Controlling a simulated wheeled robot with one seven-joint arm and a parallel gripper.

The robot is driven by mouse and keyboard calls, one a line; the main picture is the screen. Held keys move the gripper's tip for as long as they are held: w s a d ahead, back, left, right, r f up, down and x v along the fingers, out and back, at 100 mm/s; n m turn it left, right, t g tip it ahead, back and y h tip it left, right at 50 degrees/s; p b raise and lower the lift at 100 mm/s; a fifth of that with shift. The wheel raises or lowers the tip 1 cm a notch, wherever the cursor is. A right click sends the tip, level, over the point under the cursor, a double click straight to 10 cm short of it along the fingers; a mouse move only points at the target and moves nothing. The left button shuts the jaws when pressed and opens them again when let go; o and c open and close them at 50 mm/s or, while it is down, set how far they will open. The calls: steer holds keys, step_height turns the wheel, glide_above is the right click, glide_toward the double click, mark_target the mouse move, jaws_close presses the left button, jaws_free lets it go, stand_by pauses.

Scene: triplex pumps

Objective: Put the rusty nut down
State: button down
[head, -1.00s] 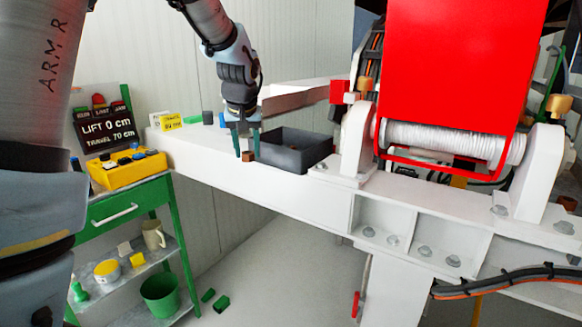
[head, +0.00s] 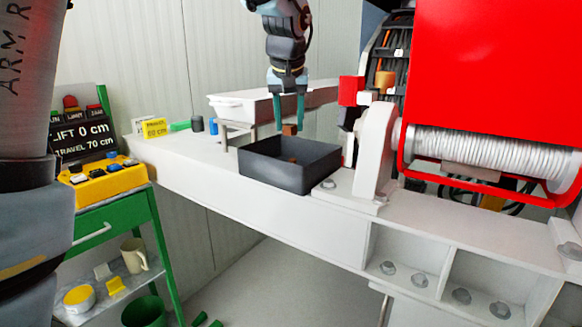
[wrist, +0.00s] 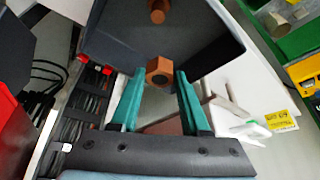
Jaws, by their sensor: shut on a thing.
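The rusty nut (head: 290,130) is held between the green fingertips of my gripper (head: 289,122). My gripper is shut on it and points down over the dark open tray (head: 274,177), apart from the tray floor. In the wrist view the nut (wrist: 159,71) shows as a brown hexagon at the fingertips (wrist: 160,76), with the dark tray (wrist: 215,72) beyond. Another rusty brown piece (wrist: 157,12) lies inside the tray.
The tray stands on a white beam (head: 200,165). A red winch housing (head: 490,60) with a white rope drum (head: 470,143) is to the right. A yellow control box (head: 103,181) is on a green cart at the left.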

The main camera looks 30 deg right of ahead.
step_height(320, 180, down, 10)
steer(key=shift+d+r+p, duration=0.1)
steer(key=shift+r+p, duration=0.05)
steer(key=shift+p, duration=0.6)
steer(key=shift+c, duration=1.9)
jaws_free()
steer(key=b+v, duration=0.1)
steer(key=v, duration=1.1)
steer(key=shift+b, duration=0.4)
